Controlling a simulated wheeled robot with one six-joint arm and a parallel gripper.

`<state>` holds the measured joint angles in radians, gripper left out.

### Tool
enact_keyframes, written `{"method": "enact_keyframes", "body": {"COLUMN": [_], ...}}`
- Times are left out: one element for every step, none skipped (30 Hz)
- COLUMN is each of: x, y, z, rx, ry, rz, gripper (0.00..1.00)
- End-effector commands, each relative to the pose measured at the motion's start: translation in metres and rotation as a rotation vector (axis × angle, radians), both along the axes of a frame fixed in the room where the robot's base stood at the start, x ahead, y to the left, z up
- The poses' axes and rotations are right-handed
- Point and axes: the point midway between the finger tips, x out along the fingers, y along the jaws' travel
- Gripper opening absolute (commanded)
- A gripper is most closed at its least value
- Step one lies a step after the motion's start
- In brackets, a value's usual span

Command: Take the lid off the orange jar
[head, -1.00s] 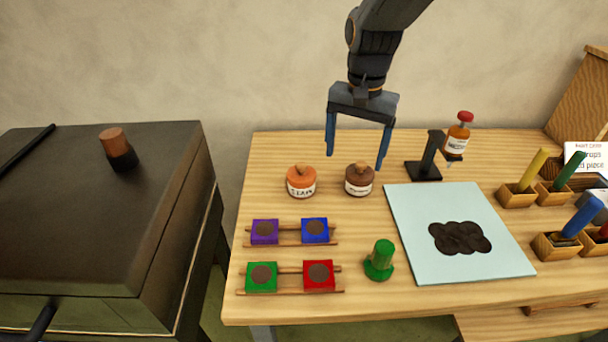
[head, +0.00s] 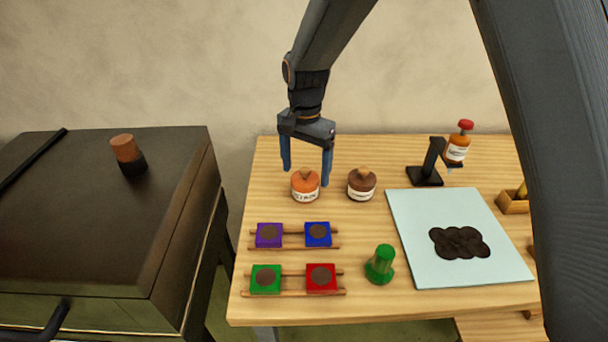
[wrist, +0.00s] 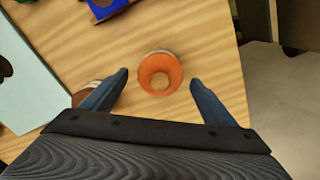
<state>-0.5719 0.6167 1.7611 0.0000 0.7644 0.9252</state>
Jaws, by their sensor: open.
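The orange jar (head: 305,191) stands upright on the table, with a white label band and its orange lid (head: 306,178) on top, a small knob at the lid's centre. In the wrist view the orange lid (wrist: 160,72) shows from above, just beyond and between my fingertips. My gripper (head: 306,176) is open and empty, pointing down above the jar, with one finger to either side. In the wrist view my gripper (wrist: 160,80) also shows both blue fingers spread apart. I cannot tell whether the right finger touches the jar.
A brown-lidded jar (head: 361,186) stands close to the right. Coloured blocks on wooden rails (head: 293,245) and a green stamp-like piece (head: 380,264) lie in front. A pale blue sheet (head: 420,205) and a black stand (head: 425,172) are further right. A dark cabinet (head: 90,230) stands left.

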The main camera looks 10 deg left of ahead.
Motion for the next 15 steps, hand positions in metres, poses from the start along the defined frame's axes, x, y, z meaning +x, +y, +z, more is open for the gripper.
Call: {"method": "enact_keyframes", "body": {"x": [-0.0002,0.0000,0.0001,0.0002,0.0003,0.0003,0.0003,0.0003,0.0003,0.0003,0.0003,0.0003,0.0003,0.0003,0.0003], "y": [-0.0003,-0.0003,-0.0003,-0.0003,-0.0003,-0.0003,-0.0003,-0.0003,-0.0004,-0.0004,-0.0004,-0.0004,-0.0004,-0.0004,-0.0004], "z": [-0.0026,-0.0036,-0.0043,-0.0045,-0.0045,-0.0045,-0.0045,-0.0045,-0.0044,-0.0044,-0.0043,-0.0043,-0.0043,-0.0042,-0.0042], "rx": [-0.001,0.000,0.000,0.001,0.001,0.001,0.001,0.001,0.001,0.001,0.000,0.001,0.000,0.000,0.000], "ry": [0.000,0.000,0.000,0.000,-0.001,-0.001,0.000,0.000,0.000,0.000,0.000,0.000,0.000,0.000,0.000], "rz": [0.000,0.000,0.000,0.000,0.000,0.000,0.000,0.000,0.000,0.000,0.000,0.000,0.000,0.000,0.000], "gripper": [0.80,0.80,0.80,0.80,0.80,0.80,0.80,0.80,0.75,0.70,0.65,0.58,0.53,0.48,0.41]}}
